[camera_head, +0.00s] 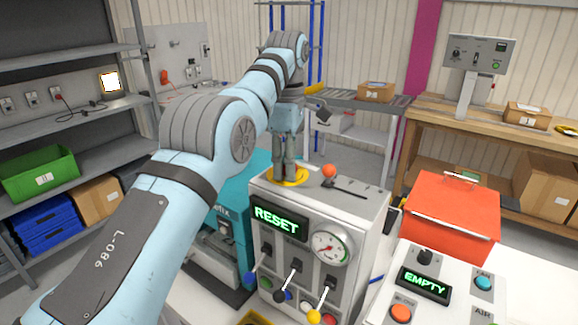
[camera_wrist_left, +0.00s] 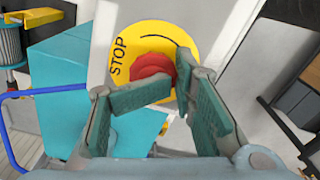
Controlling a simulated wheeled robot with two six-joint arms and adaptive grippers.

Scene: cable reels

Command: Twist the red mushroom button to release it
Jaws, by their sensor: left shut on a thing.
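The red mushroom button (camera_wrist_left: 152,66) shows in the left wrist view, on a round yellow plate (camera_wrist_left: 128,38) marked STOP. My left gripper (camera_wrist_left: 174,76) is shut on the button, its teal pads at the button's near and right sides and partly covering it. In the head view my left gripper (camera_head: 285,174) points down onto the yellow plate (camera_head: 301,180), on top of the grey control box (camera_head: 343,205). The button is hidden by the gripper there. A lit green display (camera_head: 277,220) on the box's front reads RESET. My right gripper is not in view.
An orange-red ball knob (camera_head: 329,171) stands on the box close right of the gripper. The front has a gauge (camera_head: 330,247) and several levers. A teal machine (camera_head: 235,215) is left of the box; a red case (camera_head: 452,215) and an EMPTY panel (camera_head: 424,285) are right.

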